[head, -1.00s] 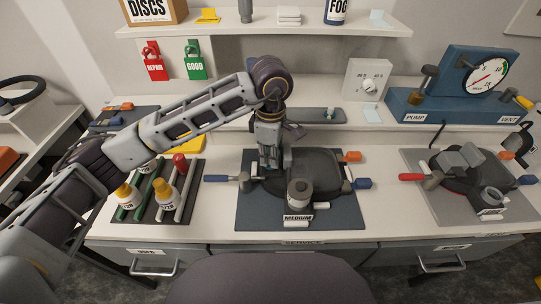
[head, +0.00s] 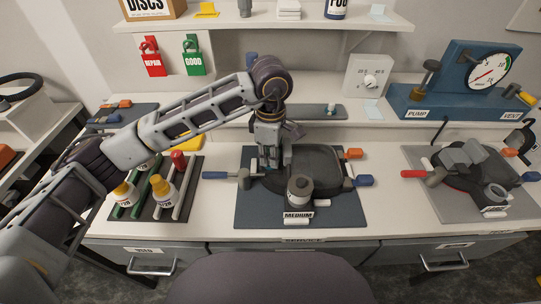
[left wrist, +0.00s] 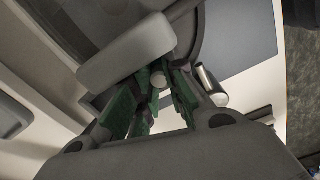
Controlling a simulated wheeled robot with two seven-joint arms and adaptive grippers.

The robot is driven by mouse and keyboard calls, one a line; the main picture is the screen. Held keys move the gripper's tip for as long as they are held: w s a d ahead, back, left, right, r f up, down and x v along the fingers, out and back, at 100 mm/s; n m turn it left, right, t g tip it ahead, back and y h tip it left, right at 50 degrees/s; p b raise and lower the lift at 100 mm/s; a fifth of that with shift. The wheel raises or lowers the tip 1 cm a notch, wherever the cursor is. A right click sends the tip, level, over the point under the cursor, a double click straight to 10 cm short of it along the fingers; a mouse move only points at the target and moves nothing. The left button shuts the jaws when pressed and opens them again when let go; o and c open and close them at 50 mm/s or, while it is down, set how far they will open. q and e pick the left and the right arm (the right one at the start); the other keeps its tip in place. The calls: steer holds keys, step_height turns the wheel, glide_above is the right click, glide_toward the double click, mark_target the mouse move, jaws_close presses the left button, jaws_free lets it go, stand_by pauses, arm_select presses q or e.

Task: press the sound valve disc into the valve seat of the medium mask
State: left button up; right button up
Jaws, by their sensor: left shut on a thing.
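The medium mask (head: 318,165) is a dark mask on a dark blue mat (head: 262,212) at the middle of the bench, with a white MEDIUM label (head: 298,215) in front. A grey cylindrical part (head: 299,188) is at its near side. My left gripper (head: 270,165) points down at the left part of the mask. In the left wrist view its green-padded fingers (left wrist: 158,95) are close together around a small pale round piece (left wrist: 158,80), perhaps the valve disc. The valve seat is hidden by the gripper. My right gripper is not in view.
A rack with vials (head: 160,190) stands left of the mat. Another mask on a grey mat (head: 430,205) lies at the right. A blue pump box with a gauge (head: 475,75) stands behind it.

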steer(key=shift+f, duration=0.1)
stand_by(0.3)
arm_select(q)
steer(key=shift+r, duration=0.4)
steer(key=shift+r, duration=0.2)
steer(key=shift+b, duration=0.6)
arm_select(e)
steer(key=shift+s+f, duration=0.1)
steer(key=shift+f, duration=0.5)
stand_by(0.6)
